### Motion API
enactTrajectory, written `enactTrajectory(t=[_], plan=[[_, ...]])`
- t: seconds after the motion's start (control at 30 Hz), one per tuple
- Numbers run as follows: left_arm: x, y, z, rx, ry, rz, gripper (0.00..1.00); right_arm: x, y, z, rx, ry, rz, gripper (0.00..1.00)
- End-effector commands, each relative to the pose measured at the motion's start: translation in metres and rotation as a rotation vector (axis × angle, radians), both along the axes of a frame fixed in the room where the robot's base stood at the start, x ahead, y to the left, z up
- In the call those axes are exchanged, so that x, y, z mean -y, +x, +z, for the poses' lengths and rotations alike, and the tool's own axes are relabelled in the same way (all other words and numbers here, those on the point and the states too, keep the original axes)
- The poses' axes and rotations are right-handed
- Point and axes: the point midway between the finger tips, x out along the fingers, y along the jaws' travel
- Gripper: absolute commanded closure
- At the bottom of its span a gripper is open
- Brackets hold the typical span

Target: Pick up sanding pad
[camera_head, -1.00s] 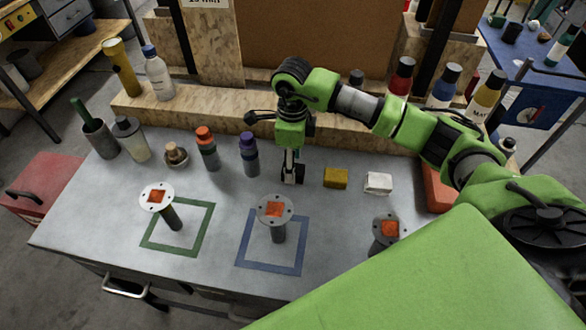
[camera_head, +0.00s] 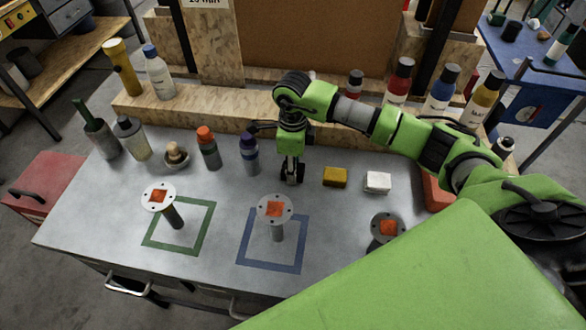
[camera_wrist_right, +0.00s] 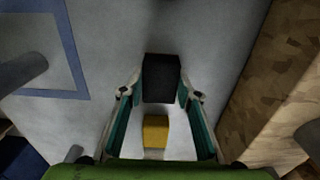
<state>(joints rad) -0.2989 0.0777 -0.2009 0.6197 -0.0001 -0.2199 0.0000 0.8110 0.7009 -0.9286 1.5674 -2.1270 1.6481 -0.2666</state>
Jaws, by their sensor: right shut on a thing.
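My right gripper (camera_head: 292,175) reaches down to the grey worktop (camera_head: 105,205), left of the yellow block. In the right wrist view, its two teal-lined fingers (camera_wrist_right: 161,88) are shut on a dark block (camera_wrist_right: 161,70), which I take to be the sanding pad. In the head view the block is hard to tell from the dark fingertips, and I cannot tell whether it touches the worktop. A yellow block (camera_head: 335,177) and a white block (camera_head: 377,182) lie to the right. The yellow block also shows in the right wrist view (camera_wrist_right: 155,130). My left gripper is not in view.
Flanged posts with orange patches stand by the green square (camera_head: 150,245), in the blue square (camera_head: 270,267) and at the right (camera_head: 388,230). Bottles, including a purple-capped one (camera_head: 249,155), stand left of the gripper. A wooden ledge (camera_head: 225,115) runs behind.

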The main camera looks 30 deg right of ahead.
Motion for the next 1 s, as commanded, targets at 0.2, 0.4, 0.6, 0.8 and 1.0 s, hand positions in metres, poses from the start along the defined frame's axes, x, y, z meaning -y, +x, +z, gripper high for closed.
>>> enactTrajectory(t=[0.2,0.4,0.6,0.8,1.0], plan=[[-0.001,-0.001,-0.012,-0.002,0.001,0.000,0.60,0.001,0.002,0.014,0.006,-0.001,0.000,0.88],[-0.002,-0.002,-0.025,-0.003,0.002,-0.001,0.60,0.006,-0.015,0.047,0.005,-0.002,0.001,0.88],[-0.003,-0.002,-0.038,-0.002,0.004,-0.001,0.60,0.015,-0.048,0.088,0.007,-0.003,0.002,0.88],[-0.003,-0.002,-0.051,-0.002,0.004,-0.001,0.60,0.026,-0.087,0.105,0.004,-0.003,0.000,0.88],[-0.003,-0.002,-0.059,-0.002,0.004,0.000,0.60,0.034,-0.117,0.120,0.003,-0.002,-0.001,0.88]])
